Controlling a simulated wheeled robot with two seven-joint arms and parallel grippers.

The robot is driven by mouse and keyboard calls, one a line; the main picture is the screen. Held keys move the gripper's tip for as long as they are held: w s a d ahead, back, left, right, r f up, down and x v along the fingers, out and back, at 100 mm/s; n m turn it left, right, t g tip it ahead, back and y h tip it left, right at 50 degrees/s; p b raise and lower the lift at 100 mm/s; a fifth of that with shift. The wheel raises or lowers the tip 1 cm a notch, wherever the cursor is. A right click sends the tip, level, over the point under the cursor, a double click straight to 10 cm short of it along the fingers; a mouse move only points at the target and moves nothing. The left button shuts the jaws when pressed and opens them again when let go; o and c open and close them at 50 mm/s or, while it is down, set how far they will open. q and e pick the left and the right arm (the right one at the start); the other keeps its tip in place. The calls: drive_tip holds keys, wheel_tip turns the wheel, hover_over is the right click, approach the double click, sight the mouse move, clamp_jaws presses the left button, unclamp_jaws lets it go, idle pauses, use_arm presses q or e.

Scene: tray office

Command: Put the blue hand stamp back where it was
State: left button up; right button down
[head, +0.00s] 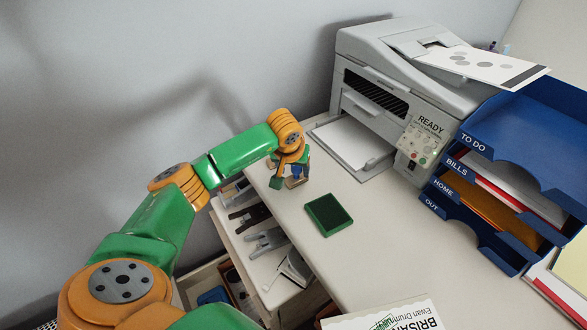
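The blue hand stamp (298,171) is small in the head view and partly hidden by my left gripper. A bit of blue and a pale base show near the desk's left edge, beside the green stamp pad. My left gripper (291,176) points down at the stamp, its green fingers on either side of it. I cannot tell whether the fingers press on it, or whether its base touches the desk. My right gripper is not in view.
The green pad (328,215) lies just right of the gripper. A printer (385,95) and blue tray stack (470,190) stand behind and to the right. An open drawer (255,235) holds staplers and other tools. The desk middle (385,235) is clear; a printed sheet (385,318) lies in front.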

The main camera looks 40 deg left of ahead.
use_arm(q)
drive_tip(key=shift+r, duration=0.5)
drive_tip(key=v, duration=1.1)
drive_tip(key=shift+s+p, duration=0.2)
drive_tip(key=shift+p, duration=0.25)
drive_tip(key=shift+r, duration=0.1)
